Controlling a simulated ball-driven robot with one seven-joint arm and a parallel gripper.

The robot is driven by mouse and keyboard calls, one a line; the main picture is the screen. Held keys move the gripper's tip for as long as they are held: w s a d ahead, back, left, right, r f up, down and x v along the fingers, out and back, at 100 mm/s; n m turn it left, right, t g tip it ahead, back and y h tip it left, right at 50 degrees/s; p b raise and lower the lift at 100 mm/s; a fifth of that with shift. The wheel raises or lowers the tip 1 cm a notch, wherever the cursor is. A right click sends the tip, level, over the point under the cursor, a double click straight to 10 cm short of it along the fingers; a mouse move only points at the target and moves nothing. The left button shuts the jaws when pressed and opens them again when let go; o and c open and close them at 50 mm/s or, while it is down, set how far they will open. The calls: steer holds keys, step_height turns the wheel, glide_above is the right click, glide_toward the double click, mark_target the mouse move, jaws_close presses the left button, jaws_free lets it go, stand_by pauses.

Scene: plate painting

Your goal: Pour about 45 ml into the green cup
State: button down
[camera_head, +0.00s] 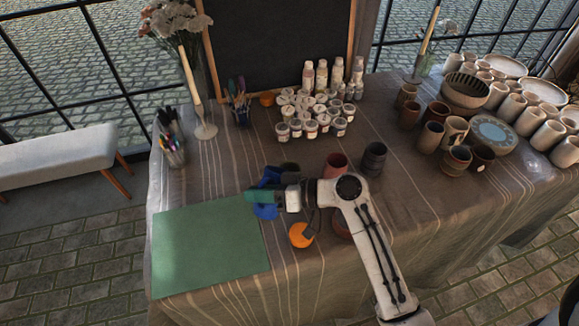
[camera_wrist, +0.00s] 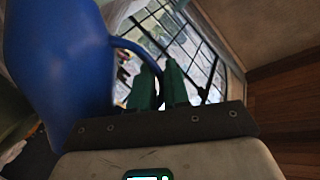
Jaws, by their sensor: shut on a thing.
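My gripper (camera_head: 257,195) is over the front left part of the table, near the corner of the green mat. In the wrist view its green fingers (camera_wrist: 158,75) are shut on the thin curved handle of a blue jug (camera_wrist: 55,60). The jug's body fills the left of that view. In the head view the jug (camera_head: 266,211) is partly hidden behind the fingers. Its tilt, its contents and any pouring stream cannot be made out. I cannot make out a green cup in either view; the jug and my arm hide part of the table there.
An orange cup (camera_head: 301,235) stands below my arm. A red cup (camera_head: 335,164) and a dark cup (camera_head: 374,158) stand behind it. Several paint jars (camera_head: 312,125) and pottery (camera_head: 466,90) fill the back and right. The green mat (camera_head: 208,250) is bare.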

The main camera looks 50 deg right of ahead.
mark_target(263, 181)
steer(key=shift+d+r+p, duration=0.2)
steer(key=shift+r+p, duration=0.1)
steer(key=shift+r, duration=0.15)
steer(key=shift+w+d+r+m+t+y+p, duration=0.15)
steer(key=shift+d+r+m+y+p, duration=0.3)
steer(key=shift+r+m+p, duration=0.3)
steer(key=shift+w+d+r+m+t+y+p, duration=0.15)
steer(key=shift+d+r+m+y+p, duration=0.2)
steer(key=shift+d+r+m+p, duration=0.25)
stand_by(2.8)
steer(key=shift+a+r, duration=0.1)
steer(key=a+f+n+b, duration=0.1)
steer(key=f+h+b, duration=0.1)
steer(key=f+b, duration=0.1)
steer(key=a+f+n+b, duration=0.1)
steer(key=shift+s+a+f+n+g, duration=0.3)
steer(key=shift+s+n+g, duration=0.05)
steer(key=shift+g, duration=0.05)
steer(key=shift+a+f+n+h, duration=0.1)
steer(key=shift+a+n+h, duration=0.1)
steer(key=shift+n+h, duration=0.1)
steer(key=shift+s+a+f+n+h+b, duration=0.2)
steer(key=shift+a+f+n+h+b, duration=0.35)
steer(key=shift+a+f+b, duration=0.3)
stand_by(0.7)
